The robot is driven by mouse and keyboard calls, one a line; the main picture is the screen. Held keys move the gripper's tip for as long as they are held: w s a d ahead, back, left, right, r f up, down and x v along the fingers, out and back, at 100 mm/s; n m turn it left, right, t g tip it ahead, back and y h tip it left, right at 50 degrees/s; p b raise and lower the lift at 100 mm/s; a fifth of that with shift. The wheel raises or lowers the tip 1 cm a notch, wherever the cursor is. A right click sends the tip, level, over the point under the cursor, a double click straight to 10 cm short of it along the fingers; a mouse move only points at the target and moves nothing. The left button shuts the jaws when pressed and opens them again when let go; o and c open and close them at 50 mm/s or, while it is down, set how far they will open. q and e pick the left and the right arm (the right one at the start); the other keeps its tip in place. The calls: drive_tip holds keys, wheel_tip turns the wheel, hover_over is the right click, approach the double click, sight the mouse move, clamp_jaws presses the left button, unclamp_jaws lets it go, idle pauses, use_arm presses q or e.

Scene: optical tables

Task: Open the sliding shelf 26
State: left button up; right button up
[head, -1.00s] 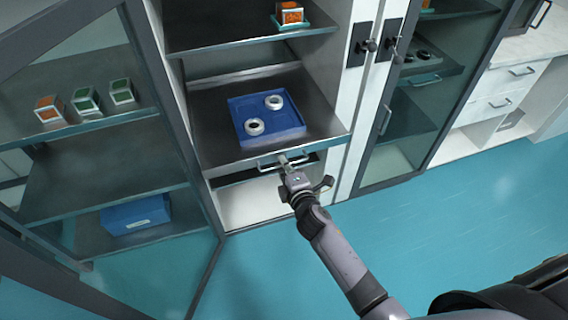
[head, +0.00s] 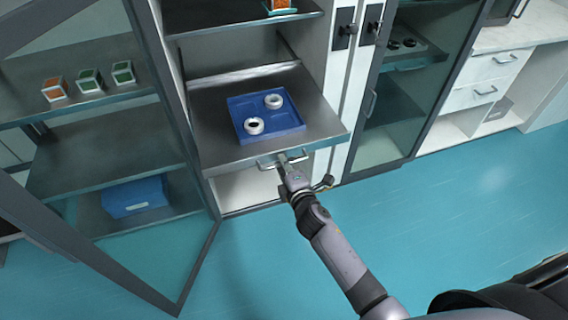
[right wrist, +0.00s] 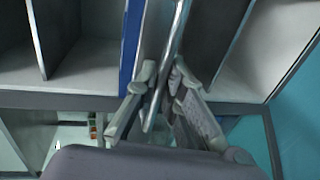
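The sliding shelf (head: 215,140) is a dark metal board in the open cabinet, with its front edge out past the cabinet's frame. A bar handle (head: 268,164) is on its front edge. My right gripper (head: 284,161) is at this handle, shut on it. In the right wrist view the two fingers (right wrist: 163,75) stand on either side of the handle bar (right wrist: 178,30). My left gripper is not in view.
A blue tray (head: 243,103) with two white rings lies on the shelf. A glass door (head: 190,255) stands open at left. A closed glass door (head: 385,120) is at right. The teal floor (head: 450,230) in front is clear.

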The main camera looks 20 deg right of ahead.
drive_tip(key=shift+o, duration=0.3)
drive_tip(key=v, duration=1.2)
drive_tip(key=shift+f, duration=0.1)
drive_tip(key=s+d+f+m+g, duration=0.1)
drive_tip(key=s+f+m+g, duration=0.3)
drive_tip(key=f, duration=0.6)
drive_tip(key=s+f+m+g, duration=0.1)
drive_tip(key=s+f, duration=0.5)
drive_tip(key=f, duration=0.5)
drive_tip(key=s+d+f+m+g, duration=0.1)
drive_tip(key=s+f+m+g, duration=0.25)
drive_tip(key=f, duration=0.65)
drive_tip(key=s+d+f+m+g, duration=0.1)
drive_tip(key=s+f, duration=0.3)
drive_tip(key=s, duration=0.4)
drive_tip(key=s+d+f+m+g, duration=0.2)
drive_tip(key=s+f+m+g, duration=0.1)
drive_tip(key=s, duration=0.6)
drive_tip(key=s+d+f+m+g, duration=0.1)
drive_tip(key=s+f+m+g, duration=0.1)
drive_tip(key=s+f, duration=0.5)
drive_tip(key=shift+s+d+m+h, duration=0.3)
drive_tip(key=shift+s+m, duration=0.45)
drive_tip(key=shift+s, duration=0.2)
drive_tip(key=shift+s, duration=0.1)
